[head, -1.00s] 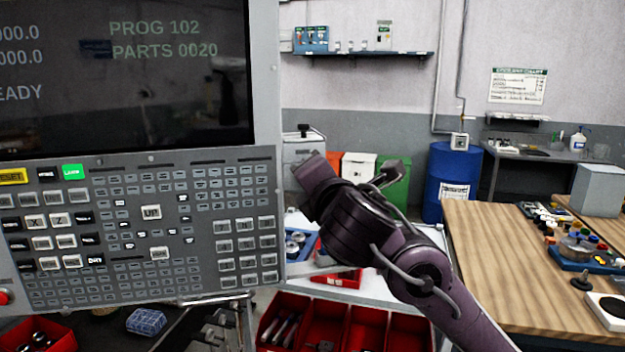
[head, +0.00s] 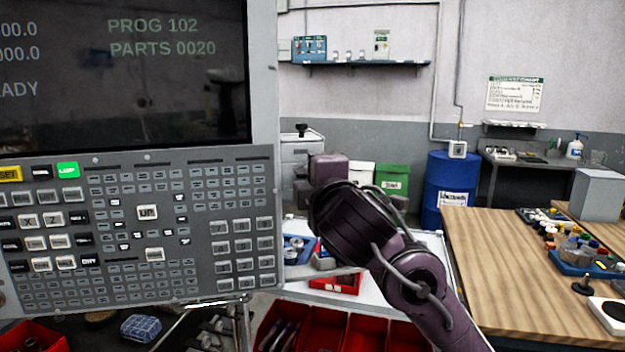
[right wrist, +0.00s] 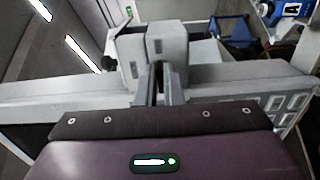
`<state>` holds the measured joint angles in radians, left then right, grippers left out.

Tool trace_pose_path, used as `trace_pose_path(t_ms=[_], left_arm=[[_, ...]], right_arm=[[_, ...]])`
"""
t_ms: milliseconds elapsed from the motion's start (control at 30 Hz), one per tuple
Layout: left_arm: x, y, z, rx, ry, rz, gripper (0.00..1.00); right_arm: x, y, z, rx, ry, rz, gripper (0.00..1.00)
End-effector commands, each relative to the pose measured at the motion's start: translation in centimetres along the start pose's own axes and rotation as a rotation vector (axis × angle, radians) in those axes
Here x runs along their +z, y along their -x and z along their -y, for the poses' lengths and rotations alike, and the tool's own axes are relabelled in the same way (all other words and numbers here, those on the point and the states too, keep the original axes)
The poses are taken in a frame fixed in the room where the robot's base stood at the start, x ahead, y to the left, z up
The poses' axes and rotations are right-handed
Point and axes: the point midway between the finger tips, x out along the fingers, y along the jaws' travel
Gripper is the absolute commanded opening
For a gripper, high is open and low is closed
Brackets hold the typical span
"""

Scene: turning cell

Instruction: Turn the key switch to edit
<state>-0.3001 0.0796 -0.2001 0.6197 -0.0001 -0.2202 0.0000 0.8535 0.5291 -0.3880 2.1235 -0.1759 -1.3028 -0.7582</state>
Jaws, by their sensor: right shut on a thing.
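The grey control panel (head: 180,240), with its dark screen and rows of keys, fills the left of the head view. I cannot make out the key switch or its label in either view. My right arm reaches up at the panel's right side in the head view, but its gripper is not distinguishable there. In the right wrist view my right gripper (right wrist: 159,72) is shut at a grey band of the panel (right wrist: 70,92). Its fingers close in front of grey blocks, and they hide what they hold. My left gripper is in neither view.
A wooden table (head: 520,270) with small parts stands at the right. Red bins (head: 375,332) lie below the panel's right side. A blue drum (head: 450,185) and a green box (head: 393,178) stand behind. A shelf (head: 365,63) runs along the wall.

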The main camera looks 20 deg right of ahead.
Motion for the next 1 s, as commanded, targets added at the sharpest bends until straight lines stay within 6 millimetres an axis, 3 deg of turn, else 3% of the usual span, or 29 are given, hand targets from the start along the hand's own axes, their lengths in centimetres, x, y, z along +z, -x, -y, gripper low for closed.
trace_pose_path(t_ms=[400, 433, 600, 867, 1000], left_arm=[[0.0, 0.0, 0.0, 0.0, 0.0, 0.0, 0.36], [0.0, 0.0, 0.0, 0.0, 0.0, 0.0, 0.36], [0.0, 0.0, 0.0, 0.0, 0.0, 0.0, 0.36], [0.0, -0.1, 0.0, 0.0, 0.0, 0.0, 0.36], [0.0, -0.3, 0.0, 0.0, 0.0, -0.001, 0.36]], right_arm=[[0.0, 0.0, 0.2, -0.004, -0.008, 0.001, 0.0], [0.0, 0.0, 0.2, -0.004, -0.008, 0.001, 0.09], [0.0, 0.0, 0.1, -0.003, -0.008, 0.001, 0.29], [0.0, 0.1, 0.1, -0.001, -0.007, 0.0, 0.29], [-0.1, 1.2, 0.2, -0.002, -0.008, -0.003, 0.29]])
